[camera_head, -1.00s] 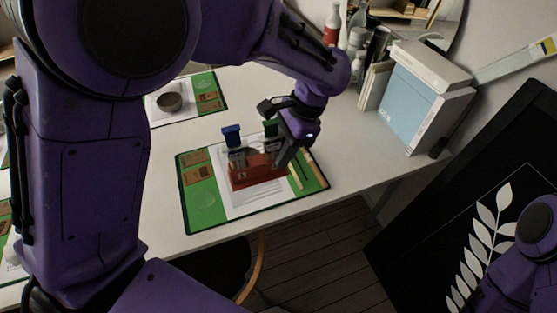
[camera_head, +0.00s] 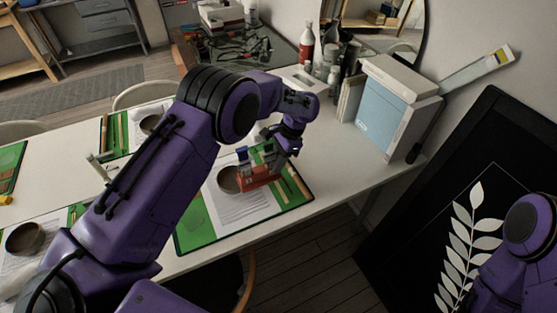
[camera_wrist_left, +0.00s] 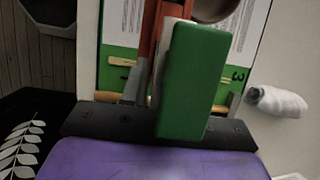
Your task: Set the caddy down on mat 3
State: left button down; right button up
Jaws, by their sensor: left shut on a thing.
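The caddy (camera_head: 260,177) is a red-orange box with a blue-topped and a green-topped thing standing in it. My left gripper (camera_head: 270,152) is shut on it from above, at the right part of the front mat (camera_head: 197,222). In the left wrist view a strip of the orange caddy (camera_wrist_left: 152,28) shows beside a large green block (camera_wrist_left: 192,80), and the printed number 3 shows on the green mat (camera_wrist_left: 236,74). I cannot tell whether the caddy touches the mat. The fingertips are mostly hidden. My right gripper is out of view.
A brown bowl (camera_head: 228,180) stands on the mat, close left of the caddy. Wooden sticks (camera_head: 297,184) lie at the mat's right. A white-blue box (camera_head: 393,107) and bottles (camera_head: 306,44) stand behind on the right. White table (camera_head: 335,165) is clear right of the mat.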

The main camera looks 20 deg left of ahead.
pick_arm(q)
jog(key=shift+f, duration=0.2)
jog(key=shift+d, duration=0.1)
jog(key=shift+f, duration=0.55)
jog(key=c, duration=0.8)
grip_release()
jog(key=shift+r, duration=0.35)
jog(key=b+v, duration=0.1)
jog(key=v, duration=1.1)
jog(key=shift+r+b, duration=0.3)
jog(key=shift+b, duration=0.1)
